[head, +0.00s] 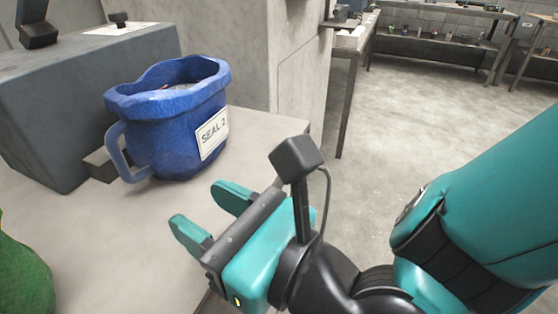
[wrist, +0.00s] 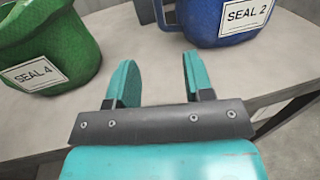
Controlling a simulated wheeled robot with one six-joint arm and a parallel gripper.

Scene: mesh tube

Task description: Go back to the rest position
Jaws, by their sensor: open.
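My gripper (head: 210,216) is teal with a dark crossbar. Its two fingers are apart with nothing between them. It is in front of the blue pot and apart from it, over the table's near edge. The gripper also shows in the wrist view (wrist: 156,78), with bare tabletop beyond the fingers. The blue pot (head: 165,125), labelled SEAL 2, stands upright on the table with its handle to the left; some contents show inside its rim. A green pot (wrist: 45,45), labelled SEAL 4, stands at the left in the wrist view.
The pale table (head: 100,240) has bare surface around the blue pot. A grey box-like machine (head: 60,110) stands behind the pot. A concrete pillar (head: 300,60) rises behind the table. The floor (head: 420,120) at the right is open, with workbenches (head: 440,40) along the far wall.

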